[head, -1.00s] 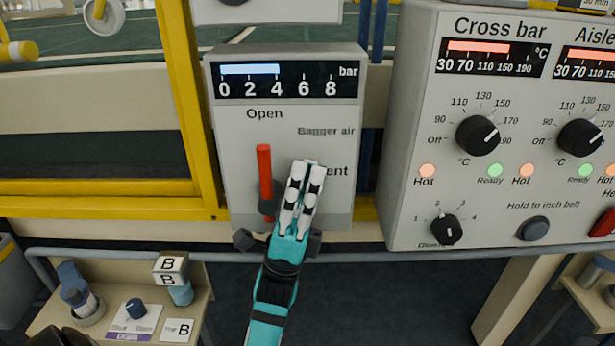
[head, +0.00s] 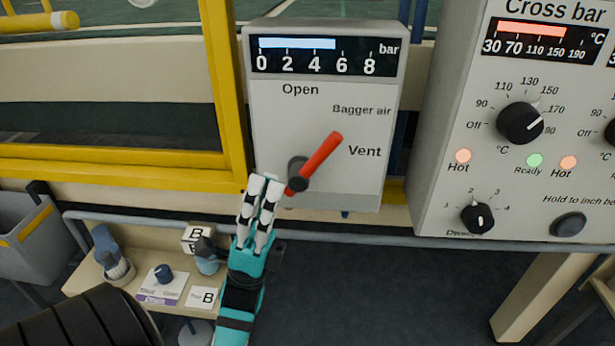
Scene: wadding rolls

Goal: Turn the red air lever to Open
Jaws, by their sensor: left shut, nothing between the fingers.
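The red air lever (head: 320,158) is on the grey Bagger air box (head: 275,130), turning on a dark round hub. It tilts up and to the right, between the Open label (head: 300,90) above and the Vent label (head: 364,151) at right. My left gripper (head: 263,182) is shut and empty, with its white fingers just left of the hub and the lever's lower end. I cannot tell whether they touch. My right gripper is not in view.
A heater panel (head: 430,150) with black knobs stands close on the right. A yellow frame post (head: 222,90) rises left of the box. A grey rail (head: 350,238) runs below, and a small shelf (head: 85,283) with knobs and B labels is at lower left.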

